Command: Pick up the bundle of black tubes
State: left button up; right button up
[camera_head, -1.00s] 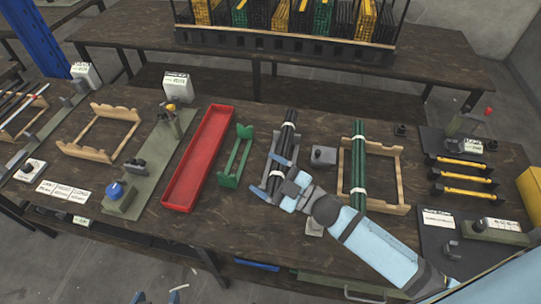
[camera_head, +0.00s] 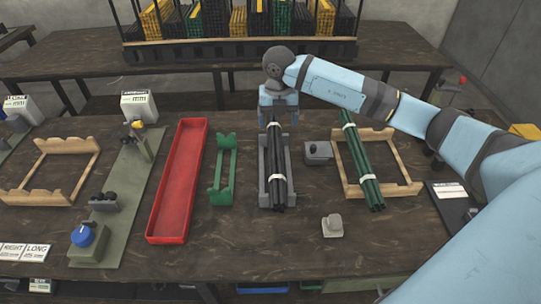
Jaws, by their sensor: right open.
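The bundle of black tubes (camera_head: 276,163) lies lengthwise in a grey cradle (camera_head: 263,190), with a white band around its near part. My right gripper (camera_head: 279,122) points down at the bundle's far end, its two fingers apart on either side of the tubes. The far tip of the bundle is partly hidden by the gripper, and I cannot tell whether the fingers touch the tubes. My left gripper is not in view.
A bundle of green tubes (camera_head: 358,160) rests on a wooden cradle (camera_head: 404,185) to the right. An empty green cradle (camera_head: 222,170) and a red tray (camera_head: 178,185) stand to the left. A small grey block (camera_head: 332,226) lies in front. Crates stand on the rear table.

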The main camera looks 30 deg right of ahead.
aim_at(275, 147)
notch_tip(275, 147, down, 7)
jog(key=shift+r, duration=0.2)
jog(key=shift+w+a+f, duration=0.1)
jog(key=shift+f, duration=1.45)
jog(key=shift+w+a+f, duration=0.1)
jog(key=shift+f, duration=1.4)
jog(key=shift+c, duration=0.2)
jog(key=shift+r, duration=0.1)
grip_shut()
